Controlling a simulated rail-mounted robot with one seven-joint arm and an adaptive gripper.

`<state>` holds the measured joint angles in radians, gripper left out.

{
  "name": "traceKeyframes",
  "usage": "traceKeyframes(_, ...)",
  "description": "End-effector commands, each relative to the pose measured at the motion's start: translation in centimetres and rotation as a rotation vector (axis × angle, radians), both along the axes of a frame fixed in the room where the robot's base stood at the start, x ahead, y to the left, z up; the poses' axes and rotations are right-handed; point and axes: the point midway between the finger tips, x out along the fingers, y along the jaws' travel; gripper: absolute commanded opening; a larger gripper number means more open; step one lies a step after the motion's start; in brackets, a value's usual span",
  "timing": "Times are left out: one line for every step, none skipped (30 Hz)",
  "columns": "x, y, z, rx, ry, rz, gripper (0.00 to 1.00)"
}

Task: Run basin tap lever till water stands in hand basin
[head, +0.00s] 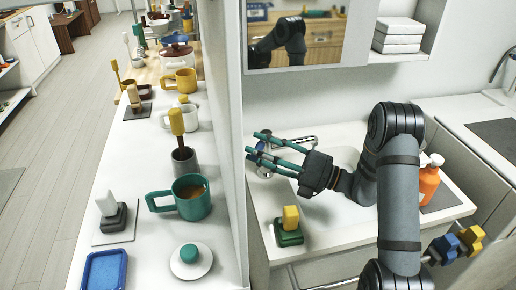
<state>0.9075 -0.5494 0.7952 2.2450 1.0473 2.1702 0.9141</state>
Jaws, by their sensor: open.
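The chrome basin tap (303,140) stands at the back left of the hand basin, partly hidden by my gripper. A small blue part (261,147) shows between my fingers; I cannot tell whether it is the tap lever. My gripper (253,144) is open, its teal fingers pointing left over the tap area. Whether they touch the tap is unclear. The white hand basin (345,207) lies below and right of my gripper, partly hidden by my arm. No water stream shows, and I cannot make out water in the basin.
A green block with a yellow top (290,226) stands on the basin's left rim. An orange soap bottle (429,180) stands right of my arm. A white partition (229,130) separates the basin from a counter with mugs (191,197). A mirror cabinet (320,45) hangs above.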

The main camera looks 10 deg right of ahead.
Motion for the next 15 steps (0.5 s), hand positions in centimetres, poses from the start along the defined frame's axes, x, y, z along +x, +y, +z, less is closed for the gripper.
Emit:
traceKeyframes(0.10,0.18,0.06,0.000,0.000,0.000,0.44)
traceKeyframes(0.13,0.23,0.06,-0.001,-0.001,0.000,0.44)
traceKeyframes(0.16,0.27,0.06,-0.001,-0.001,0.000,0.44)
traceKeyframes(0.18,0.27,0.05,-0.001,-0.001,0.000,0.44)
traceKeyframes(0.18,0.27,0.05,-0.001,-0.001,0.000,0.44)
traceKeyframes(0.18,0.27,0.05,-0.001,-0.001,0.000,0.44)
traceKeyframes(0.17,0.27,0.05,-0.001,-0.001,0.000,0.44)
traceKeyframes(0.17,0.27,0.05,-0.001,-0.001,0.000,0.44)
traceKeyframes(0.17,0.26,0.05,-0.001,-0.001,0.000,0.44)
traceKeyframes(0.17,0.26,0.05,-0.001,-0.001,0.000,0.42)
traceKeyframes(0.16,0.25,0.05,-0.001,-0.001,0.000,0.41)
traceKeyframes(0.16,0.25,0.05,-0.001,-0.001,0.000,0.38)
traceKeyframes(0.16,0.24,0.05,-0.001,-0.001,0.000,0.37)
traceKeyframes(0.16,0.24,0.05,-0.001,-0.001,0.000,0.35)
traceKeyframes(0.16,0.24,0.05,-0.001,-0.001,0.000,0.33)
